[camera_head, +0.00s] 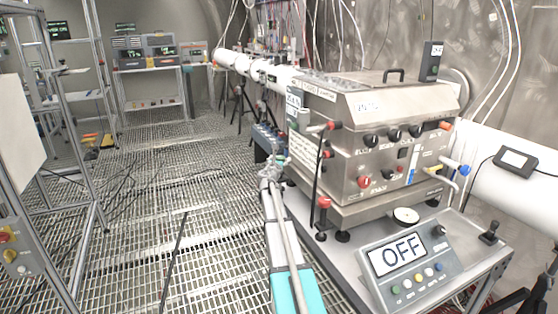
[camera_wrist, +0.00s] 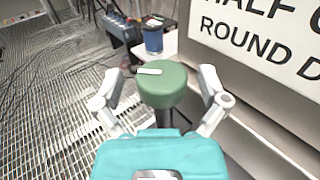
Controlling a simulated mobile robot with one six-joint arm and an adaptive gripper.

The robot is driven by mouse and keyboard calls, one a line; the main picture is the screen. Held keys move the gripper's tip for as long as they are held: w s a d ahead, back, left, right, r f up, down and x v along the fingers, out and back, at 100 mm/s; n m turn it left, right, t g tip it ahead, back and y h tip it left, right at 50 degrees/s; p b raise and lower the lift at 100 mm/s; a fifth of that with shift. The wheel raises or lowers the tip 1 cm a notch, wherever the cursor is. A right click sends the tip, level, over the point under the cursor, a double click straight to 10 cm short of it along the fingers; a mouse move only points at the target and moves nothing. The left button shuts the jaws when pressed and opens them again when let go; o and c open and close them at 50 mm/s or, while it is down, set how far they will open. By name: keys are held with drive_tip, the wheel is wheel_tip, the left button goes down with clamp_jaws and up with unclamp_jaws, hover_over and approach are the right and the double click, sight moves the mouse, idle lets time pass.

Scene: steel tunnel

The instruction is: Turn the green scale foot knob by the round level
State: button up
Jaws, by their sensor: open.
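The green knob (camera_wrist: 162,88), a thick round cap with a white bar on top, stands in the middle of the wrist view. My gripper (camera_wrist: 160,78) is open, with one pale finger on each side of the knob. Gaps show between the fingers and the knob, so it is not gripped. In the head view my gripper (camera_head: 271,168) is at the left side of the steel machine, and I cannot make out the green knob there. A small round cream disc (camera_head: 406,215) lies on the bench behind the OFF display; I cannot tell whether it is the round level.
The steel machine (camera_head: 365,140) has knobs and red-topped levers. The OFF display panel (camera_head: 411,262) stands at the bench front. A lettered panel (camera_wrist: 262,62) is close right of my gripper. A blue cylinder (camera_wrist: 153,38) stands behind the knob. Grating floor (camera_head: 150,215) lies open on the left.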

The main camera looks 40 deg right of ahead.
drive_tip(key=v, duration=1.1)
drive_tip(key=shift+s+a, duration=0.2)
drive_tip(key=shift+a, duration=0.15)
